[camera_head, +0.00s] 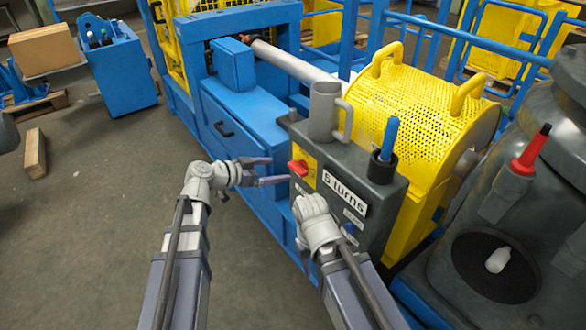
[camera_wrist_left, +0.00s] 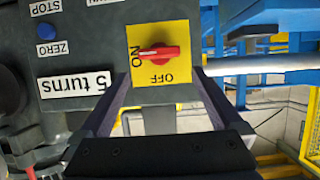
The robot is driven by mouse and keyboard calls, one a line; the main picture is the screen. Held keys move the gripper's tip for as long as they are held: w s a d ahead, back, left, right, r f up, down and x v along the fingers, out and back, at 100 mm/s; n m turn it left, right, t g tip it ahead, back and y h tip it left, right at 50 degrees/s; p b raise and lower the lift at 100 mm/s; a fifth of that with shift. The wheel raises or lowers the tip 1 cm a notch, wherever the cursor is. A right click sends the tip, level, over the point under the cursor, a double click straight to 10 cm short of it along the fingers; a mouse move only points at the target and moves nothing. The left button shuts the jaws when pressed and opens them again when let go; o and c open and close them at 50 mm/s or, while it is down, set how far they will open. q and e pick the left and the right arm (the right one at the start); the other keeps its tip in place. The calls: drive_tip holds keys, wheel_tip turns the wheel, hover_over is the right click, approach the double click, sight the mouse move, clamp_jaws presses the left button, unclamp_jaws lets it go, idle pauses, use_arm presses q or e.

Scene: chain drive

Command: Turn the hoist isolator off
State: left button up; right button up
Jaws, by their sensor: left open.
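The hoist isolator is a red rotary knob (camera_head: 298,168) on a yellow plate, on the left part of a dark grey control box (camera_head: 338,160). In the left wrist view the picture is upside down; the red knob (camera_wrist_left: 158,53) lies across the yellow plate (camera_wrist_left: 158,82), between the printed words ON and OFF, with one end at ON. My left gripper (camera_head: 271,171) is open and empty, just left of the knob. Its fingers spread on both sides of the plate, apart from the knob. My right gripper (camera_head: 318,222) is in front of the box's lower part; its fingers are hidden.
The box carries a "5 turns" label (camera_head: 345,193), blue buttons, a grey mug-like holder (camera_head: 323,110) and a blue-handled tool (camera_head: 389,138) on top. A yellow mesh guard (camera_head: 420,105) stands behind. A dark tank (camera_head: 520,200) stands right.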

sight(296, 167)
use_arm(q)
drive_tip(key=b+x, duration=0.2)
drive_tip(key=x, duration=0.4)
drive_tip(key=shift+w+d+f+b, duration=0.2)
drive_tip(key=shift+d+f+b, duration=0.05)
drive_tip(key=shift+f+b, duration=0.1)
drive_tip(key=shift+w+d, duration=0.25)
drive_tip(key=shift+d, duration=0.2)
drive_tip(key=shift+c, duration=0.2)
drive_tip(key=c, duration=1)
